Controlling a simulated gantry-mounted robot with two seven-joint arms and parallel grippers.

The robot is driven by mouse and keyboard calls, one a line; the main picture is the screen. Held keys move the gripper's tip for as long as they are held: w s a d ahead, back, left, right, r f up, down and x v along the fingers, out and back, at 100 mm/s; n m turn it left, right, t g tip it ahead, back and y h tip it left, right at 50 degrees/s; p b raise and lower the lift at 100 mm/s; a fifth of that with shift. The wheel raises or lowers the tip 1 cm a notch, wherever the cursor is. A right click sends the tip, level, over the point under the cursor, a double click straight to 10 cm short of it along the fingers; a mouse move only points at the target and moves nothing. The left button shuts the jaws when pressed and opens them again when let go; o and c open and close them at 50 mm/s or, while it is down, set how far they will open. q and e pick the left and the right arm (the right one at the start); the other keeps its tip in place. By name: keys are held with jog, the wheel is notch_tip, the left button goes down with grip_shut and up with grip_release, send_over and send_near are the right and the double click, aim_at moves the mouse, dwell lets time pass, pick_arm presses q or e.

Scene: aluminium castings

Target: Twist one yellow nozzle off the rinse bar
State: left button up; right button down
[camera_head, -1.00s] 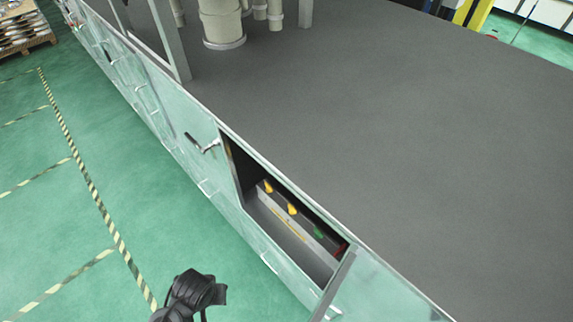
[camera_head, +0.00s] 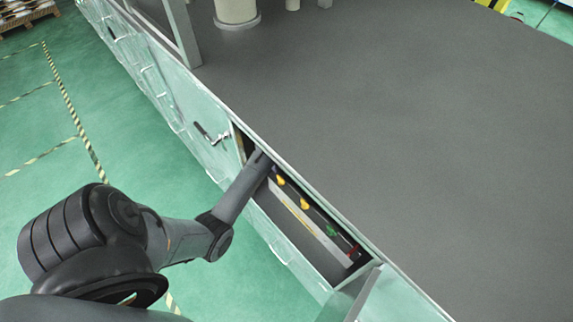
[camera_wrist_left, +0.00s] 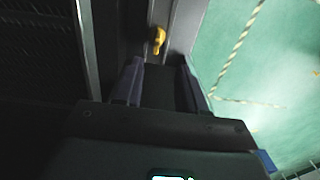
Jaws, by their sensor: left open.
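The rinse bar (camera_head: 312,228) is a pale bar inside the opening in the machine's side. Two yellow nozzles show on it in the head view, an upper one (camera_head: 280,181) and a lower one (camera_head: 304,203). My left arm reaches into the upper end of the opening, and its gripper is mostly hidden there. In the left wrist view my left gripper (camera_wrist_left: 158,78) is open, with nothing between its two fingers. A yellow nozzle (camera_wrist_left: 158,40) stands just beyond the fingertips, roughly in line with the gap. I cannot tell which one it is. My right gripper is not in view.
A green nozzle (camera_head: 331,230) and a red part (camera_head: 353,250) sit lower along the bar. The opening is narrow, with a panel edge (camera_head: 310,205) along its right. A dark handle (camera_head: 203,131) sticks out above left. Green floor lies left.

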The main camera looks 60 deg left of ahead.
aim_at(281, 178)
pick_arm(q)
notch_tip(281, 178, down, 10)
jog(key=shift+w+f+p, duration=0.15)
jog(key=shift+p, duration=0.25)
dwell(0.4)
grip_shut()
jog(key=shift+n+p, duration=0.55)
jog(key=shift+n, duration=0.25)
jog(key=shift+n+p, duration=0.35)
jog(key=shift+n, duration=2.05)
